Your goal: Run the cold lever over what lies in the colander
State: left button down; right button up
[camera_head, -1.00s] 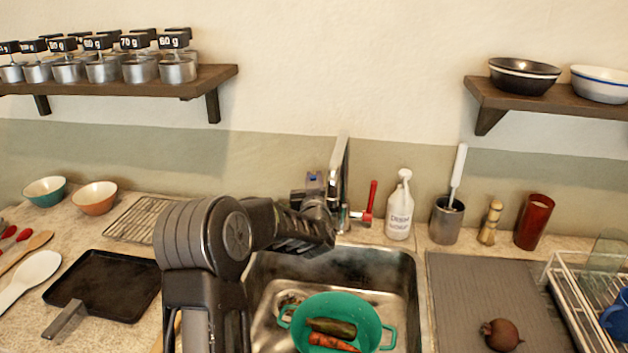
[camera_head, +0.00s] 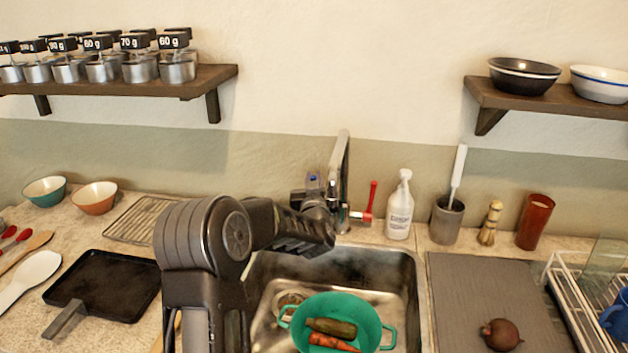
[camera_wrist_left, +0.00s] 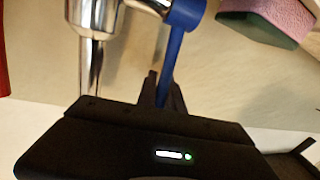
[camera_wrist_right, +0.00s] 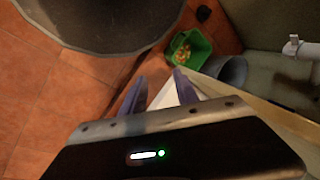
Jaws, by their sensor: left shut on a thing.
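The tap (camera_head: 340,165) stands behind the sink, with a red lever (camera_head: 372,198) on its right and a blue lever (camera_head: 314,177) on its left. My left gripper (camera_head: 318,205) is at the tap's left side, shut on the blue lever, which shows between its fingers in the left wrist view (camera_wrist_left: 175,60). A green colander (camera_head: 375,315) sits in the sink and holds a dark green cucumber (camera_head: 331,327) and an orange carrot (camera_head: 330,342). No water stream shows. My right gripper (camera_wrist_right: 158,78) is open and empty, above the floor.
A soap bottle (camera_head: 399,210), a metal holder with a brush (camera_head: 446,220), a whisk (camera_head: 490,222) and a red cup (camera_head: 534,222) stand right of the tap. A black pan (camera_head: 105,285) lies left of my arm. In the right wrist view, a green bin (camera_wrist_right: 188,48) stands below.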

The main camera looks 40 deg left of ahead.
pick_arm(q)
jog(key=s+t+y+b, duration=0.1)
jog(key=b, duration=0.7)
jog(key=s+d+f+n+t+y+b, duration=0.1)
jog(key=b, duration=0.7)
jog(key=shift+s+d+f+t, duration=0.2)
jog(key=shift+t, duration=0.2)
jog(key=s+y+b, duration=0.1)
jog(key=b, duration=0.4)
jog(key=s+d+r+n+t+y+b, duration=0.1)
jog(key=b, duration=0.4)
jog(key=shift+t+y, duration=0.3)
jog(key=shift+y, duration=0.1)
jog(key=c, duration=1.5)
grip_release()
